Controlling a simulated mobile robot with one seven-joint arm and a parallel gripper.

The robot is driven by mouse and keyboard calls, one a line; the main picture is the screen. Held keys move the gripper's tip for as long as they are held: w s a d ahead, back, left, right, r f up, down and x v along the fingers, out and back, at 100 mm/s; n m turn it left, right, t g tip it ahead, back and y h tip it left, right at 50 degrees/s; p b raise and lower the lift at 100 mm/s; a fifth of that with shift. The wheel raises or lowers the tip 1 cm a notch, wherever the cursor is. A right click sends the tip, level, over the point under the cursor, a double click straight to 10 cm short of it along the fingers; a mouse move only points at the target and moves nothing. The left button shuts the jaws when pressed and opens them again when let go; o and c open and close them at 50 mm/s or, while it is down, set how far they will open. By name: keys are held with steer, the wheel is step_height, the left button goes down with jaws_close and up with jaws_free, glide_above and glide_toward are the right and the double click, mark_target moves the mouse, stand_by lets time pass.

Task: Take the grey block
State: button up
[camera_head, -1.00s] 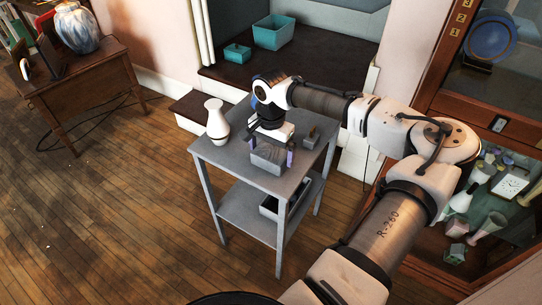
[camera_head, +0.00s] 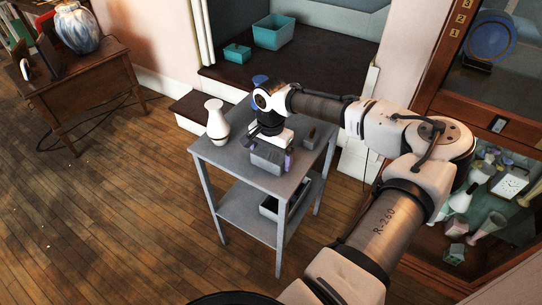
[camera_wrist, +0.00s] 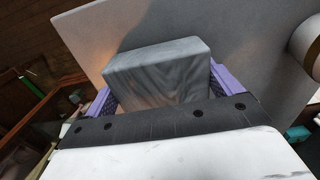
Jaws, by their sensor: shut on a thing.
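The grey block (camera_head: 267,160) is on or just over the top of the small grey table, toward its front. In the wrist view the grey block (camera_wrist: 158,73) shows streaked, wood-like faces and fills the space between the two purple-edged fingers. My gripper (camera_head: 270,161) points down over the block, with one finger on each side, shut on it. In the wrist view my gripper (camera_wrist: 160,88) has its fingers against the block's left and right sides. I cannot tell whether the block touches the tabletop.
The grey two-shelf table (camera_head: 230,162) also bears a white vase (camera_head: 216,122) at the left and a small dark object (camera_head: 310,138) at the right. A dark bin (camera_head: 269,207) is on its lower shelf. A glass cabinet (camera_head: 500,150) stands at the right. Wood floor is free at the left.

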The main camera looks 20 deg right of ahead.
mark_target(272, 153)
step_height(272, 153, up, 20)
steer(key=b, duration=0.1)
stand_by(0.4)
steer(key=o, duration=0.3)
steer(key=c, duration=0.4)
steer(key=shift+f, duration=0.1)
steer(key=shift+c, duration=0.2)
